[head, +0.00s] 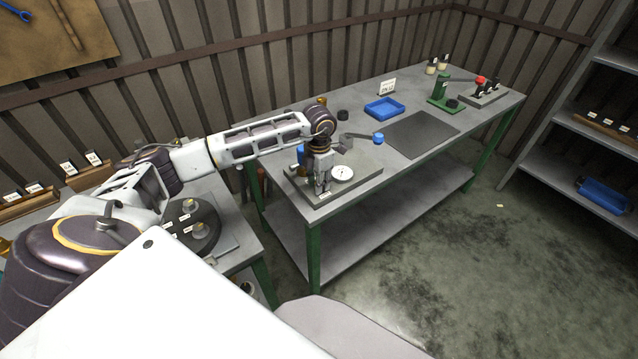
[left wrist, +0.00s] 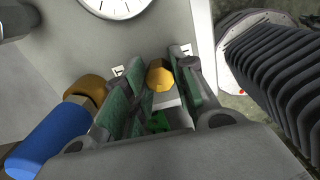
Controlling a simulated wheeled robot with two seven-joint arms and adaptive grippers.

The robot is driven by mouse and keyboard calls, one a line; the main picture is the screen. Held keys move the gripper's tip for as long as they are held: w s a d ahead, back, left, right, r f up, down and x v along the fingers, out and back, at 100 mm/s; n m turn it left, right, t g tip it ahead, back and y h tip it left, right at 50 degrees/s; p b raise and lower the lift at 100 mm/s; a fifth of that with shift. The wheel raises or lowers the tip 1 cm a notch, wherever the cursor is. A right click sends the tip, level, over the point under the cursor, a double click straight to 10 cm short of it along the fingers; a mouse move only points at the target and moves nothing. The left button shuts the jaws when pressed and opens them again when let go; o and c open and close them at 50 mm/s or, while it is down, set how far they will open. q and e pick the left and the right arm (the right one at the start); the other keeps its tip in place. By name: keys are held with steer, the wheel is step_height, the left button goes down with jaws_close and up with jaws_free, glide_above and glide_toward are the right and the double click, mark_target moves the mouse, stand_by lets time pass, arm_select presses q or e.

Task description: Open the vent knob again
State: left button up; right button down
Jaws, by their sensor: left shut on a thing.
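The vent knob, a small brass-yellow faceted knob (left wrist: 160,75), shows in the left wrist view between the two green-padded fingers of my left gripper (left wrist: 161,82). The fingers are shut on it, one on each side. In the head view my left gripper (head: 322,187) points down at the front of the grey plate on the bench, and the knob is hidden there. A white round gauge (head: 342,173) lies just right of the gripper; it also shows at the top of the left wrist view (left wrist: 116,4). My right gripper is not in view.
A blue cylinder with a brass end (left wrist: 50,135) stands left of my fingers in the wrist view. Farther along the bench (head: 400,163) are a blue tray (head: 384,108), a dark mat (head: 421,134) and a green press (head: 442,92). A shelf rack stands at the right.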

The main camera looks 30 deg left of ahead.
arm_select(q)
steer(key=shift+n, duration=1.1)
steer(key=shift+r, duration=0.1)
steer(key=o, duration=1)
steer(key=shift+o, duration=0.2)
steer(key=shift+r, duration=0.1)
step_height(320, 180, up, 12)
